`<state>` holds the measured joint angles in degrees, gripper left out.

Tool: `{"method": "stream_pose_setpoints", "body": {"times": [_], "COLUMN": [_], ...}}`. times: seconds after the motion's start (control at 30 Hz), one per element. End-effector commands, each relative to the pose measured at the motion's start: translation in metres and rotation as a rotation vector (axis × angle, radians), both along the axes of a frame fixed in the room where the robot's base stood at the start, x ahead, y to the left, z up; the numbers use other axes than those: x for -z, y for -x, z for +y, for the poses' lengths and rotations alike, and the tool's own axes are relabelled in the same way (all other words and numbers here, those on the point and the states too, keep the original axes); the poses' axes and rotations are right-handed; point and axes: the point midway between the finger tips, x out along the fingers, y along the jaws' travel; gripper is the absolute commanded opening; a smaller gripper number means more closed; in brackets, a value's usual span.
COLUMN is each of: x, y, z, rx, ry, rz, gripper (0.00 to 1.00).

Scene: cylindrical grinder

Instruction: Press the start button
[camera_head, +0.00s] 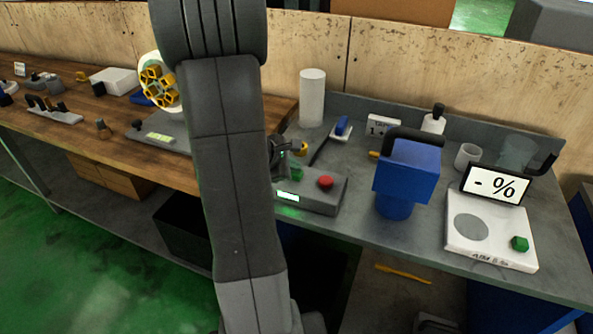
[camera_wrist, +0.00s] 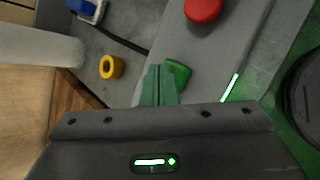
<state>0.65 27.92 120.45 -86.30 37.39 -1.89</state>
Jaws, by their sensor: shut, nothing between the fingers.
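A grey control box (camera_head: 310,200) stands on the bench behind my arm. It carries a green button (camera_head: 296,174), a red button (camera_head: 326,182) and a small lit display (camera_head: 288,197). My gripper (camera_head: 283,151) is just above the green button, partly hidden by my arm. In the wrist view my gripper (camera_wrist: 158,70) is shut and empty, with its fingertips right beside the green button (camera_wrist: 179,74), partly covering it. I cannot tell whether they touch. The red button (camera_wrist: 203,9) is at the top, and the lit display (camera_wrist: 230,87) is to the right.
A blue device (camera_head: 407,172) stands right of the box. A white scale (camera_head: 490,245) with its own green button (camera_head: 519,243) is at the far right. A white cylinder (camera_head: 312,98) stands behind. A yellow ring (camera_wrist: 111,66) lies near the box.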

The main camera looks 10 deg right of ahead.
Motion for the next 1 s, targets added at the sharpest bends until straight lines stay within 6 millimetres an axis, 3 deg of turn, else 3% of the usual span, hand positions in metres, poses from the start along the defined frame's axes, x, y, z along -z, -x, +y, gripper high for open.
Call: {"method": "stream_pose_setpoints", "body": {"times": [0.17, 0.57, 1.0], "x": [-0.012, -0.014, -0.055], "y": [0.000, 0.000, 0.000], "z": [0.000, 0.000, 0.000], "rx": [0.001, 0.001, 0.000], "ry": [0.000, 0.000, 0.000], "rz": [-0.001, -0.001, -0.002], "gripper": [0.00, 0.00, 0.00]}}
